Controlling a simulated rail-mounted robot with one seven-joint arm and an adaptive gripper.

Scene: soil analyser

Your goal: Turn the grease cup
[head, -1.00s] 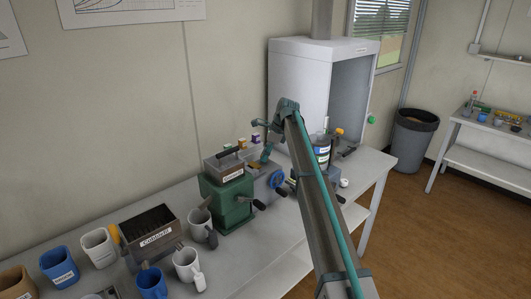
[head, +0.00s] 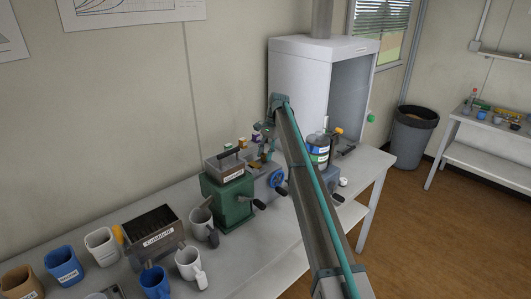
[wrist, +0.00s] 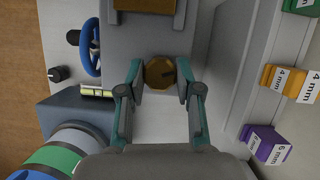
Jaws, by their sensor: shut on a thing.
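The grease cup (wrist: 159,73) is a small brass, many-sided knob with a dark mark on its top. It sits on the grey machine (wrist: 212,60), in the middle of the wrist view. My gripper (wrist: 160,77) is shut on it, with one finger pad at its left side and one at its right. In the head view my gripper (head: 265,146) is small, over the grey machine (head: 262,184) behind the green one. The cup cannot be made out clearly there.
A blue handwheel (wrist: 91,47) and a black knob (wrist: 57,74) are left of the cup. Orange (wrist: 282,80) and purple (wrist: 265,145) blocks stand at the right. A green machine (head: 227,203) and a white cabinet (head: 298,90) flank the grey machine on the bench.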

